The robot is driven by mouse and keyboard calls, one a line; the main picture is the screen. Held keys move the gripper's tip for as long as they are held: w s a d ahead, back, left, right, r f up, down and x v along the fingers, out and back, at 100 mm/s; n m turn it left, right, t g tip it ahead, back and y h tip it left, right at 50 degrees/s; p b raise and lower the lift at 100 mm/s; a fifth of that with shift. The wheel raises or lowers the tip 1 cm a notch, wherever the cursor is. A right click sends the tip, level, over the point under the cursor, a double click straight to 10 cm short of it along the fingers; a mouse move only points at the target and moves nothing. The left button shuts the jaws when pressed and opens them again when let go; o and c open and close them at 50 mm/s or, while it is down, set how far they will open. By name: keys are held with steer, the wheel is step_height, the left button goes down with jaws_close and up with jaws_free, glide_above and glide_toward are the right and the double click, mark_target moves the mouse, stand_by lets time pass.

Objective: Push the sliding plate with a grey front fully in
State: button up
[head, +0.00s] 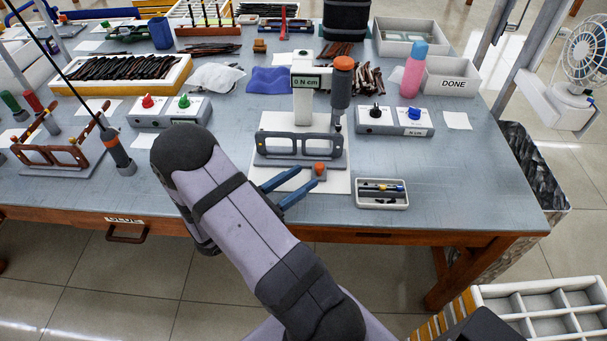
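A dark eyeglass frame (300,146) stands in a grey-fronted holder (275,162) over a white base plate (338,185), below a screwdriver stand reading "0 N cm" (305,82). I take this grey-fronted piece as the sliding plate; how far in it sits, I cannot tell. An orange knob (319,168) sits at its front right. My gripper (308,177) has two blue fingers, apart with a gap between them. The fingertips are just in front of the holder, close to the knob. Whether they touch anything cannot be told. My arm comes up from the lower right and hides part of the table front.
An orange-topped screwdriver (341,85) hangs above the frame's right side. A small parts tray (381,194) lies to the right. Button boxes (394,121) and (170,112) flank the stand. A second frame station (60,155) stands at left. The table's right front is clear.

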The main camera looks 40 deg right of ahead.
steer(key=s+m+g+y, duration=0.1)
steer(key=s, duration=0.1)
steer(key=s+m+g+y, duration=0.1)
steer(key=s+m, duration=0.1)
steer(key=s+a+m+g+y, duration=0.1)
steer(key=s+g, duration=0.1)
steer(key=shift+s+r+m, duration=0.1)
steer(key=shift+m, duration=0.2)
steer(key=s+a+m+y, duration=0.1)
steer(key=s+a+f+m+g+y, duration=0.1)
steer(key=s+y, duration=0.1)
steer(key=s+a+m+y, duration=0.1)
steer(key=s+m, duration=0.1)
steer(key=shift+a+f+g, duration=0.2)
steer(key=shift+a+g, duration=0.1)
steer(key=a+m+t+y+p, duration=0.2)
steer(key=a+m+t+y, duration=0.1)
steer(key=a+m+y, duration=0.8)
step_height(320, 180, up, 10)
steer(key=m+t+p, duration=0.2)
steer(key=m+p, duration=1.1)
steer(key=m, duration=0.2)
glide_above(320, 165)
steer(key=shift+s+a, duration=0.25)
steer(key=shift+a, duration=0.1)
steer(key=shift+w+d+r+m+t, duration=0.25)
steer(key=shift+d+m+t, duration=0.1)
steer(key=shift+m, duration=0.35)
steer(key=shift+f+p, duration=0.85)
steer(key=shift+f, duration=2.85)
